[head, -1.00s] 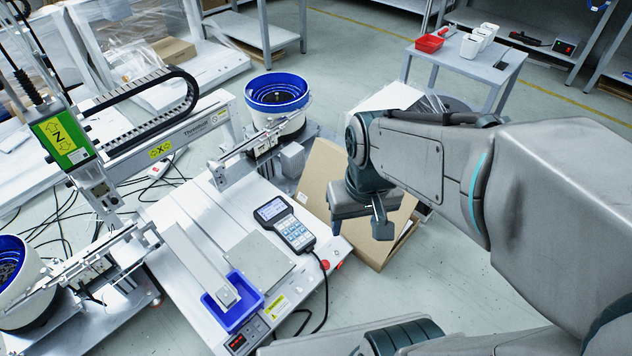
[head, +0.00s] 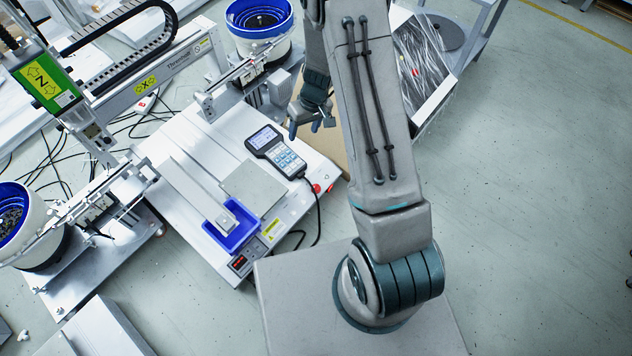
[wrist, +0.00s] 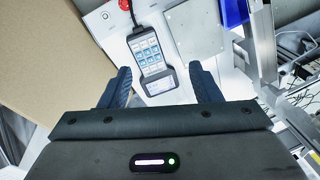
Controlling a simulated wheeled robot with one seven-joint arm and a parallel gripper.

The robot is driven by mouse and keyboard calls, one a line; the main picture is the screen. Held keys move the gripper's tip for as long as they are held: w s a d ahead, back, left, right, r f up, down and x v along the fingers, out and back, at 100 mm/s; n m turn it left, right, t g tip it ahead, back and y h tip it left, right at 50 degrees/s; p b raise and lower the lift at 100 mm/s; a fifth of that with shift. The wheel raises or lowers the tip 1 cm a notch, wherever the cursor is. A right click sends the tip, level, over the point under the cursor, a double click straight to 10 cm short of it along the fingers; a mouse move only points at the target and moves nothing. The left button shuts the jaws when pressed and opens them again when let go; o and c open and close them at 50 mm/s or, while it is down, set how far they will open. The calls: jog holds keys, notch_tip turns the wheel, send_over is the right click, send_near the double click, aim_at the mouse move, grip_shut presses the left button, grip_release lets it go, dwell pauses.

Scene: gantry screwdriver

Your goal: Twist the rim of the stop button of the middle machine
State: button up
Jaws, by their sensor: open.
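The machine (head: 190,165) has a white bed with a handheld keypad controller (head: 277,150) on it. The red stop button (head: 317,188) sits at the bed's front right corner, beside the controller's cable. In the wrist view the red stop button (wrist: 124,4) is at the top edge, partly cut off. My gripper (head: 312,125) is open and empty above the right side of the bed, behind the button in the head view. In the wrist view its fingers (wrist: 160,85) stand apart on either side of the controller, apart from the button.
A blue bin (head: 232,232) and a grey plate (head: 254,187) are on the bed. A cardboard box (wrist: 50,50) stands right beside the machine. A blue-rimmed bowl feeder (head: 260,22) is behind. Open floor (head: 530,200) lies to the right.

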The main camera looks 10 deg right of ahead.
notch_tip(320, 180, down, 11)
jog(key=d+p, duration=0.1)
jog(key=d, duration=0.1)
jog(key=n+h, duration=0.2)
send_near(316, 187)
jog(key=shift+g, duration=0.3)
notch_tip(316, 187, down, 9)
jog(key=b, duration=0.3)
jog(key=shift+w+a, duration=0.1)
jog(key=shift+w, duration=0.05)
jog(key=shift+r, duration=0.1)
